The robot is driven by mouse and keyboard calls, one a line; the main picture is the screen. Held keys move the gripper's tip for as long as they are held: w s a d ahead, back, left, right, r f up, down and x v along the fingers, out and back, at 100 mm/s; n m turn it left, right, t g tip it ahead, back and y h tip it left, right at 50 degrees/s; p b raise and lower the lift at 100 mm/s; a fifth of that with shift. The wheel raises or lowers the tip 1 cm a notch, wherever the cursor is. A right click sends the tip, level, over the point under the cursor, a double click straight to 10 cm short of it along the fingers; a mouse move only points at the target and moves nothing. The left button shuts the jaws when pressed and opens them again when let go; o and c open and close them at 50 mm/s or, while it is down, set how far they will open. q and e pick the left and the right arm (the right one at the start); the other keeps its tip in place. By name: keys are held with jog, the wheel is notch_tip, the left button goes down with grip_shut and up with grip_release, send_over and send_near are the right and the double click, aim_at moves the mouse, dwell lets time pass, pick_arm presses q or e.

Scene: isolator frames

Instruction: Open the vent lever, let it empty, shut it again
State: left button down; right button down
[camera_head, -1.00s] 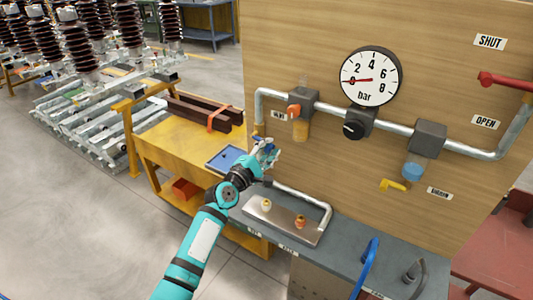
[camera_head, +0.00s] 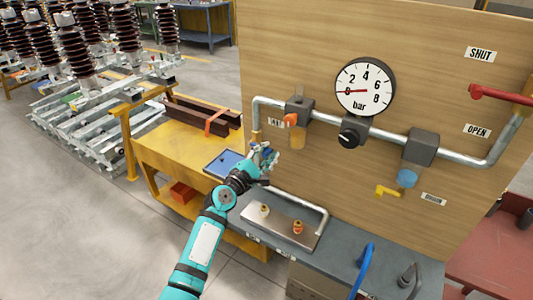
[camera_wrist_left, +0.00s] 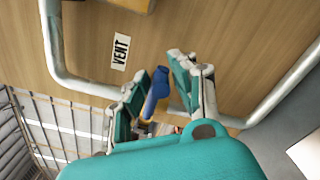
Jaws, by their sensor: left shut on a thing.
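In the head view my left gripper (camera_head: 265,157) is at the lower left of the panel, and the lever cannot be made out clearly there. The pressure gauge (camera_head: 365,87) has its needle at about 0 bar. My right gripper is not in view.
A metal pipe (camera_head: 383,135) runs across the wooden panel (camera_head: 430,70). An orange knob (camera_head: 291,120), a yellow lever (camera_head: 389,191) and a red handle (camera_head: 500,95) sit along it.

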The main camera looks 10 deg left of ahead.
pick_arm(q)
jog(key=c, duration=1.3)
grip_release()
jog(key=shift+s+a+f, duration=0.1)
jog(key=shift+f, duration=0.25)
jog(key=shift+c, duration=0.2)
jog(key=shift+o, duration=0.5)
jog(key=shift+a+r, duration=0.1)
jog(key=shift+r, duration=0.05)
jog(key=shift+s, duration=0.35)
jog(key=v, duration=1.1)
jog(key=shift+a, duration=0.2)
jog(key=shift+s, duration=0.1)
jog(key=shift+c, duration=0.4)
